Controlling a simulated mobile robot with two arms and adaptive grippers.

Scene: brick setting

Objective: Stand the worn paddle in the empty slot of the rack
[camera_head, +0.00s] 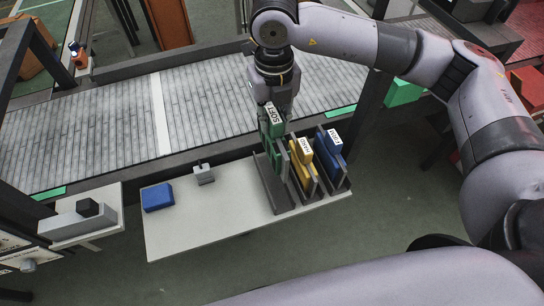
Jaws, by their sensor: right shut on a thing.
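A dark grey rack (268,187) with upright dividers stands at the right end of the white table. My right gripper (274,108) points down above the rack's left part and is shut on a green paddle (276,152) with a white label near its top. The green paddle is upright, its lower part among the left dividers; I cannot tell whether it touches the slot floor. A yellow paddle (299,165) stands in the middle of the rack, and a blue paddle (328,157) stands on the right. Wear on the paddles is too small to make out. My left gripper is not in view.
The white table (195,225) has a blue block (157,196) and a small grey fixture (203,174) on its left, with bare room in front. A roller conveyor (110,125) runs behind. A small side table (109,221) stands at left.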

